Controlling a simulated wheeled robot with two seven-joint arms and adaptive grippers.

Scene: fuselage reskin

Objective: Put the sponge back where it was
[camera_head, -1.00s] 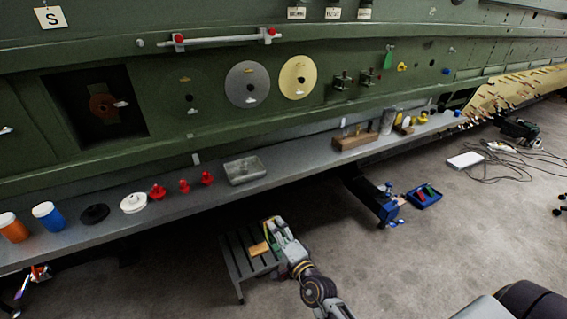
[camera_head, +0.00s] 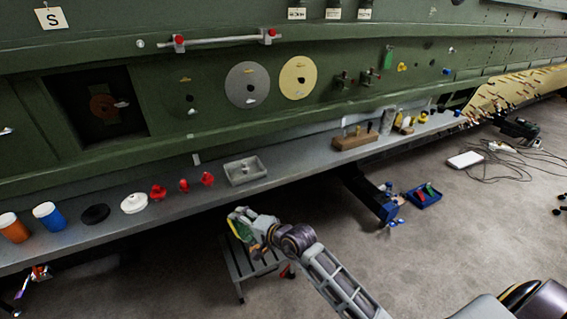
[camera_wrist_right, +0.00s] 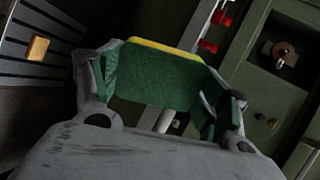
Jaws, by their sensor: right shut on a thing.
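The sponge (camera_wrist_right: 155,75) is green with a yellow edge. In the right wrist view it spans the space between the two fingers of my right gripper (camera_wrist_right: 165,88), which is shut on it. In the head view my right gripper (camera_head: 238,222) holds the sponge (camera_head: 235,229) above the far end of the grey slatted stool (camera_head: 240,265), below the front edge of the long grey shelf (camera_head: 215,193). My left gripper is not in view.
An orange-yellow block (camera_wrist_right: 38,48) lies on the slatted stool. The shelf carries a grey tray (camera_head: 262,177), red fittings (camera_head: 184,186), a white disc (camera_head: 133,204), a black disc (camera_head: 95,214) and cups. A blue tray (camera_head: 426,201) sits to the right.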

